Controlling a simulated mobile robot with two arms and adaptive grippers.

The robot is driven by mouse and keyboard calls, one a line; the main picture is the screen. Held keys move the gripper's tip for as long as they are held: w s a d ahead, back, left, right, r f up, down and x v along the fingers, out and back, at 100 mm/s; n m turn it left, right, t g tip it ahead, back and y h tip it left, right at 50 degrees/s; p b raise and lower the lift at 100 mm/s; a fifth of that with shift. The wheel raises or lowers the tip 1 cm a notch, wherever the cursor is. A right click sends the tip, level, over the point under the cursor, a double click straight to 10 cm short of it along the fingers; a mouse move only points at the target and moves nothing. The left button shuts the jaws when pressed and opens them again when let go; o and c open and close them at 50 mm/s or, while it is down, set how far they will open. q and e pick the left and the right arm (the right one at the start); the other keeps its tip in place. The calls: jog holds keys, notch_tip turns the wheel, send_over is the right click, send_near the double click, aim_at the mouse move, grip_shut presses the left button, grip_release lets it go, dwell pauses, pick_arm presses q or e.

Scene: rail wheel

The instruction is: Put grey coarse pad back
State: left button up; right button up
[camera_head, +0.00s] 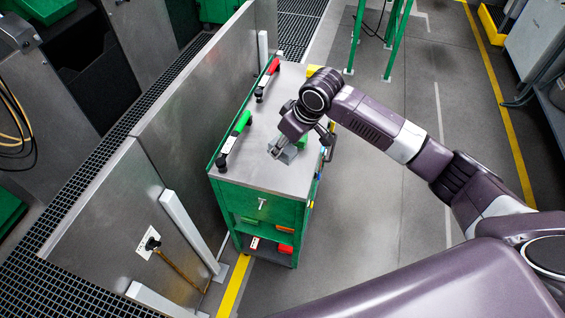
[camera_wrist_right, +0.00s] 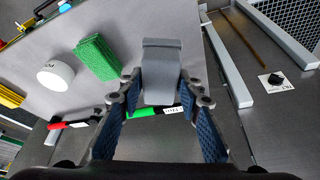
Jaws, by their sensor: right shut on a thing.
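My right gripper (camera_head: 283,147) is above the cart's grey top (camera_head: 264,172), near its front end. In the wrist view the right gripper (camera_wrist_right: 162,88) is shut on a grey block-like piece, the grey coarse pad (camera_wrist_right: 161,68), with its wider end outward. It appears raised above the top. The grey pad also shows small in the head view (camera_head: 289,156). A green pad (camera_wrist_right: 97,57) lies on the top beside the grey one; the arm mostly hides it in the head view. My left gripper is not in view.
Tools with a green handle (camera_head: 242,123) and a red handle (camera_head: 273,66) lie along the cart's left edge. A white round piece (camera_wrist_right: 55,75) lies near the green pad. A metal panel (camera_head: 185,115) stands close left of the cart. Floor on the right is open.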

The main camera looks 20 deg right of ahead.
aim_at(293, 152)
notch_tip(293, 152, down, 9)
jog(key=shift+r+p, duration=0.2)
jog(key=shift+p, duration=0.2)
jog(key=o, duration=1)
jog(key=shift+r, duration=0.1)
jog(key=b+v, duration=0.1)
jog(key=v, duration=1.1)
